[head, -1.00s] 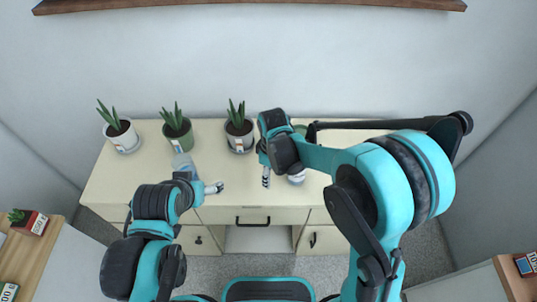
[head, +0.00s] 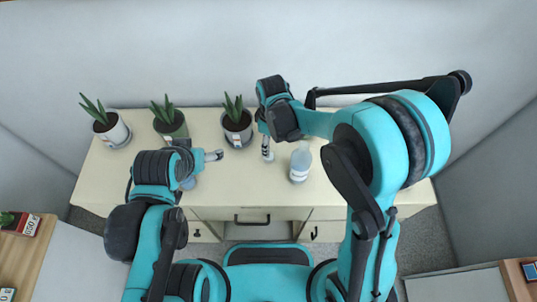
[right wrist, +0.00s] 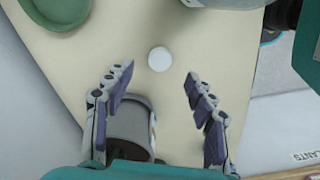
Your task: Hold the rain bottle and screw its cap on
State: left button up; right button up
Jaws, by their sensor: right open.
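A clear bottle (head: 300,164) with a pale label stands upright on the cream cabinet top, just right of my right gripper (head: 267,150). A second, bluish clear object (head: 188,183) is partly hidden by my left arm; I cannot tell whether it is a bottle. I cannot tell which is the rain bottle. In the right wrist view a round white cap (right wrist: 159,59) shows ahead of my right gripper (right wrist: 156,75), between the lines of its spread, empty fingers. My left gripper (head: 213,156) points right above the cabinet; its finger gap is unclear.
Three potted plants stand along the back of the cabinet (head: 95,185): left (head: 113,132), middle (head: 172,128) and right (head: 238,127). A green round dish (right wrist: 62,12) shows in the right wrist view. The front middle of the top is mostly clear.

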jog(key=shift+f+b, duration=0.35)
jog(key=shift+f, duration=0.9)
jog(key=f, duration=0.1)
jog(key=f+b, duration=0.1)
jog(key=f, duration=0.1)
jog(key=f+b, duration=0.1)
jog(key=f, duration=0.1)
jog(key=shift+w+a+f, duration=0.1)
jog(key=shift+a+f, duration=0.05)
jog(key=shift+a, duration=0.25)
jog(key=c, duration=0.8)
